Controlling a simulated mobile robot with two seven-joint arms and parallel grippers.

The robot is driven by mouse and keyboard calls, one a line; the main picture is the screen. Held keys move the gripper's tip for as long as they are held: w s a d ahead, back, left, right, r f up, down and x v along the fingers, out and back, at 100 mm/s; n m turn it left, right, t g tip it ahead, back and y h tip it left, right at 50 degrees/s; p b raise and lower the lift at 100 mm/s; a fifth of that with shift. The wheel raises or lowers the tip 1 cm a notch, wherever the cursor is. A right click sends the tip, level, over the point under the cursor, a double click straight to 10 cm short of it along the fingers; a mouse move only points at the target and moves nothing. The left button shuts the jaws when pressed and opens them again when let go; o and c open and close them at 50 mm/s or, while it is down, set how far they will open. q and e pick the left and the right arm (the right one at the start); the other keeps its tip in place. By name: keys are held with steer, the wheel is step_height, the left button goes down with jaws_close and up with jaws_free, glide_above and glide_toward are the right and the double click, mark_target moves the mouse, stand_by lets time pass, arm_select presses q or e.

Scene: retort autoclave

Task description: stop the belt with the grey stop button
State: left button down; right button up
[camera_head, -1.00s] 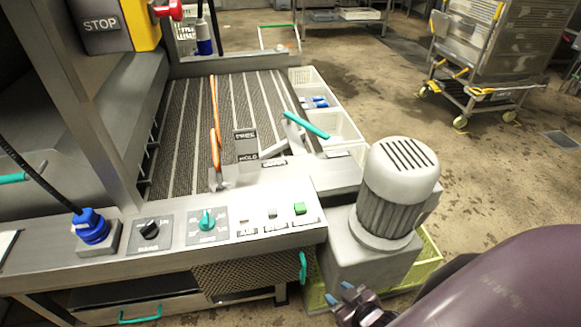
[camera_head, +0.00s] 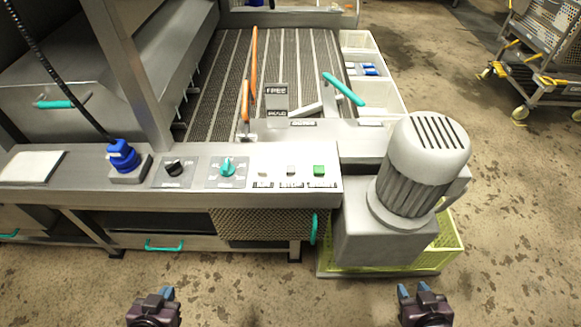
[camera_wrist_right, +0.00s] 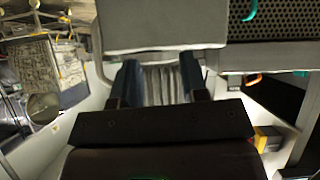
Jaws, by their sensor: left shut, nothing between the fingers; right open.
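The control panel (camera_head: 240,185) runs along the front of the belt (camera_head: 290,70) in the head view. At its right end sit a small pale button (camera_head: 262,171), a small grey button (camera_head: 291,170) and a green button (camera_head: 319,170); their labels are too small to read surely. My left gripper (camera_head: 155,293) is shut and empty, low in the picture, well short of the panel. My right gripper (camera_head: 414,290) is open and empty, below and right of the buttons. In the right wrist view its two fingers (camera_wrist_right: 162,78) stand apart; no button shows there.
A black knob (camera_head: 174,168), a teal knob (camera_head: 227,167) and a blue plug (camera_head: 122,156) are on the panel left of the buttons. A grey motor (camera_head: 428,160) stands at right above a yellow-green crate (camera_head: 447,245). The floor in front is clear.

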steer(key=shift+s+d+f, duration=0.1)
steer(key=shift+s+f, duration=0.05)
steer(key=c, duration=0.7)
steer(key=shift+s+f, duration=0.1)
jaws_close()
steer(key=shift+d, duration=0.1)
steer(key=shift+w+r, duration=0.3)
steer(key=shift+w, duration=0.1)
steer(key=shift+s+f, duration=0.1)
steer(key=shift+s, duration=0.05)
